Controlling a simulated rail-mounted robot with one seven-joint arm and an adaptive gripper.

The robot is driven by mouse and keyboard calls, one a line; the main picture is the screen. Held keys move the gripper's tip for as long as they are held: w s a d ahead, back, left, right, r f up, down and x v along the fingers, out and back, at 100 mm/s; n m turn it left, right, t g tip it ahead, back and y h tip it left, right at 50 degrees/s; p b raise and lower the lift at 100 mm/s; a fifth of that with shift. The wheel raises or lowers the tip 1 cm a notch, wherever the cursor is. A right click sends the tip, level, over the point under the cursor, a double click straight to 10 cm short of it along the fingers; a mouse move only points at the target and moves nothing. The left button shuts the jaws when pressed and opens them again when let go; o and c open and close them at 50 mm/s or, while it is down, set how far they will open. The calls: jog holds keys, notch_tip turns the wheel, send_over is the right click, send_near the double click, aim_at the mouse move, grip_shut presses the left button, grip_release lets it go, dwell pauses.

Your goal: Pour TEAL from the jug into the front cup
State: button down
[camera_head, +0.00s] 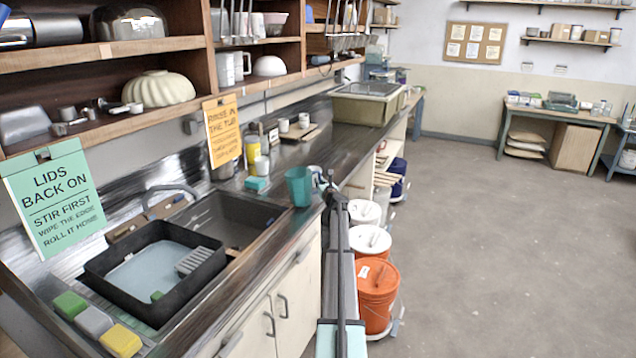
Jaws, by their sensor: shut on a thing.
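A teal jug (299,187) is upright at the counter's front edge, right of the sink. My gripper (317,178) is shut on the jug's right side; its fingertips are small and partly hidden. I cannot tell whether the jug's base touches the counter. Its contents are hidden. Two small white cups stand farther back on the counter, a nearer one (284,125) and another (304,120) by a wooden board. A pale cup-like container (262,164) stands by the yellow bottle. I cannot tell which one is the front cup.
A sink (230,215) and a black tub of water (97,268) lie left of the jug. A teal sponge (257,184) and yellow bottle (253,147) stand behind it. Lidded buckets, including an orange one (377,288), line the floor at right. The counter behind the jug has bare room.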

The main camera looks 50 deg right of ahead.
jog(key=shift+b+v, duration=0.6)
jog(key=shift+v, duration=3.75)
jog(key=w+a+r+n+t+y+b, duration=0.1)
jog(key=w+a+r+b, duration=0.3)
jog(key=a, duration=1.1)
jog(key=w+a+r+n+y+p, duration=0.1)
jog(key=w+a, duration=0.5)
jog(key=a, duration=0.8)
jog(key=w+a+r+t+y+b, duration=0.1)
jog(key=w+a+r+b, duration=0.2)
jog(key=a, duration=1.2)
jog(key=s+a+r+n+y+p, duration=0.1)
jog(key=s+a+r+y+p, duration=0.1)
jog(key=a, duration=1.1)
jog(key=s+a+r+n+y+p, duration=0.2)
jog(key=a, duration=1.2)
jog(key=s+a+r+n+t+y+p, duration=0.1)
jog(key=s+a+r+y+p, duration=0.1)
jog(key=a, duration=1.2)
jog(key=shift+s+n+y, duration=0.2)
jog(key=shift+n+y, duration=0.1)
jog(key=shift+y, duration=0.1)
jog(key=shift+f, duration=0.1)
